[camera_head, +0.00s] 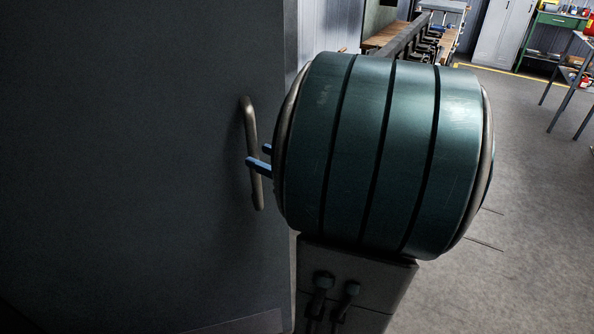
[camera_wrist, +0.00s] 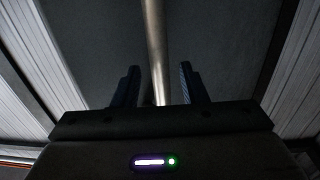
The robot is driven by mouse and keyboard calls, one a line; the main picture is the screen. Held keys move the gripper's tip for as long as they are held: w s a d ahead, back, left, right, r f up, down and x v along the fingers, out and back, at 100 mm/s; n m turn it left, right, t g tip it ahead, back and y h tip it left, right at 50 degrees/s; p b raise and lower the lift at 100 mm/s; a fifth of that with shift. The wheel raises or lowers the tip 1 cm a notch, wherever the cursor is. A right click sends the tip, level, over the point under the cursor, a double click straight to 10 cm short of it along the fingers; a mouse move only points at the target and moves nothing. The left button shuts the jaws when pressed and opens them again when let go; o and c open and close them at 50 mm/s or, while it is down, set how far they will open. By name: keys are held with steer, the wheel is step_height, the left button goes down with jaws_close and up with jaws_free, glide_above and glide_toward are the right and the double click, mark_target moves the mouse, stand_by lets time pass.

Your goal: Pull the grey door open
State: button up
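The grey door (camera_head: 130,150) fills the left of the head view, a broad flat dark panel. Its upright metal handle (camera_head: 251,130) is a bowed bar near the door's right edge. My gripper (camera_head: 257,155) is at the handle's middle height, with blue fingertips reaching in from the right. In the wrist view, the handle (camera_wrist: 154,40) runs down between the two fingers of my gripper (camera_wrist: 159,75). A gap shows on each side of the bar, so the gripper is open around it. My arm hides the area right of the handle.
A workbench (camera_head: 382,36) with dark equipment stands behind, along the wall. Pale lockers (camera_head: 503,32) and a green bench (camera_head: 556,20) are at the back right. A metal table (camera_head: 575,75) stands at the right edge. The concrete floor (camera_head: 545,200) on the right is mostly clear.

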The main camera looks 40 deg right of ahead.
steer(key=b+v, duration=0.1)
steer(key=v, duration=0.9)
steer(key=shift+s, duration=0.2)
